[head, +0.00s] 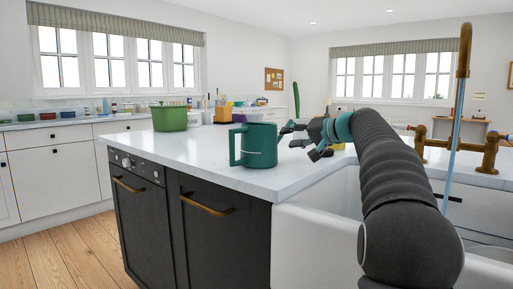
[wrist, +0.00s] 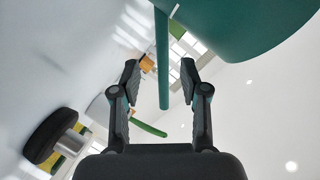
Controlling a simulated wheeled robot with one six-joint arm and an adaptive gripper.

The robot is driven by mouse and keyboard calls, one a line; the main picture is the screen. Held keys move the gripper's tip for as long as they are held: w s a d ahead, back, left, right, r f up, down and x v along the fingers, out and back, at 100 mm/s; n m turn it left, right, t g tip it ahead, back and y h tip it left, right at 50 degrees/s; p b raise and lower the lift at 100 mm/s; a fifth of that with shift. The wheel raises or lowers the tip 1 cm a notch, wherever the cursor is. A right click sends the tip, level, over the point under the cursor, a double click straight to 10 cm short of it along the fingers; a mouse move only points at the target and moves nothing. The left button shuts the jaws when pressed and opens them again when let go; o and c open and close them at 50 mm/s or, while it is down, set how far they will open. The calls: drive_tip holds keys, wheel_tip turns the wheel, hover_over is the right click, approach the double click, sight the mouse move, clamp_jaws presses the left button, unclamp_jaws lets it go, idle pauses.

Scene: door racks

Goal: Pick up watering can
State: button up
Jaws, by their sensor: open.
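The dark green watering can (head: 261,146) stands upright on the white counter, with a loop handle on its left side in the head view. My gripper (head: 298,141) is just right of it, fingers toward the can, open and empty. In the wrist view the can's green body (wrist: 245,25) fills the upper right. A thin green bar (wrist: 163,60) belonging to it reaches down between my two open fingers (wrist: 160,72). I cannot tell whether either finger touches the bar, or whether it is spout or handle.
A green pot (head: 172,119) and several small containers stand farther back on the counter (head: 215,165). A white sink (head: 318,235) lies at the front right, with a brass tap (head: 462,95) running water.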

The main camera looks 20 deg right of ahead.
sight(281, 138)
drive_tip(key=x, duration=0.4)
drive_tip(key=shift+w+a+p, duration=0.3)
drive_tip(key=shift+a+p, duration=0.05)
clamp_jaws()
